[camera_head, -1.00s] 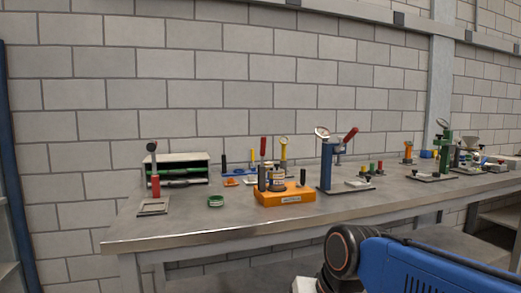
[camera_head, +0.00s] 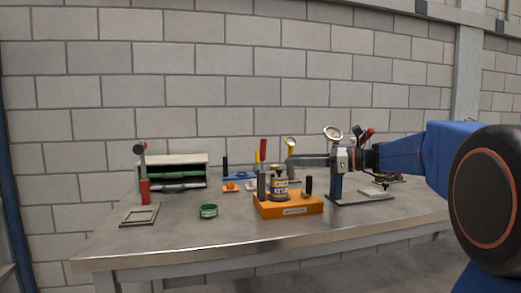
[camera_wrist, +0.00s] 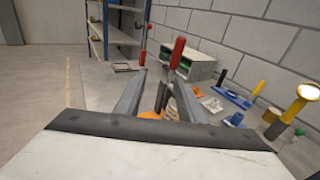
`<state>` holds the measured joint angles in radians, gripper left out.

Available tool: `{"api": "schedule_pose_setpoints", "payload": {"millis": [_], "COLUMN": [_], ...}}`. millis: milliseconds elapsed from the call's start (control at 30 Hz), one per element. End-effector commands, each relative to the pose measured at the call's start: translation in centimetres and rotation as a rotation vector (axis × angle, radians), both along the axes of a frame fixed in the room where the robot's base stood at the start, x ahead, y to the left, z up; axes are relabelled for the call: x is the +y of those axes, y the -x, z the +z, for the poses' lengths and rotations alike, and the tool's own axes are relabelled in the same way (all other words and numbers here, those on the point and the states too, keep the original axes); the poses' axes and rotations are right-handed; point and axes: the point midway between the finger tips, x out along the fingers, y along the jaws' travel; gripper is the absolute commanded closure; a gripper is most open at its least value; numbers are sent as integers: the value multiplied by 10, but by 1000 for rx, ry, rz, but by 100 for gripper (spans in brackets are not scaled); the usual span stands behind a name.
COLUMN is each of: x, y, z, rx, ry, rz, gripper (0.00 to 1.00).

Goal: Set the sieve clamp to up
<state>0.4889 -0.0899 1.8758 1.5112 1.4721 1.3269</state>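The sieve clamp appears to be the dark post with a red handle (camera_head: 263,150) on the left of an orange base (camera_head: 290,209). The handle points upward. A labelled metal sieve pot (camera_head: 279,188) stands beside it on the base. My gripper (camera_head: 291,161) reaches in from the right, just above and to the right of the pot. In the wrist view my gripper (camera_wrist: 158,80) is open, its fingers apart and empty. The red handle (camera_wrist: 177,52) shows past the right fingertip, apart from it. The clamp's lower part and the orange base are mostly hidden by my gripper there.
A yellow-handled tool (camera_head: 291,146) stands behind. A green ring (camera_head: 208,211) and a red-columned device (camera_head: 145,191) are left. The front table surface is clear.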

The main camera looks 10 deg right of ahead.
Motion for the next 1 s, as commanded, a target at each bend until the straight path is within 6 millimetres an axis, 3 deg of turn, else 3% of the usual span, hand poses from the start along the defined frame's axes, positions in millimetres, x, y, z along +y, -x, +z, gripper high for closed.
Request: {"api": "schedule_pose_setpoints", "payload": {"millis": [100, 267, 1000], "x": [-17, -18, 72], "y": [-12, -17, -75], "z": [15, 20, 19], "rx": [13, 19, 19], "ry": [-81, -111, -107], "rz": [-15, -17, -14], "gripper": [64, 64, 64]}}
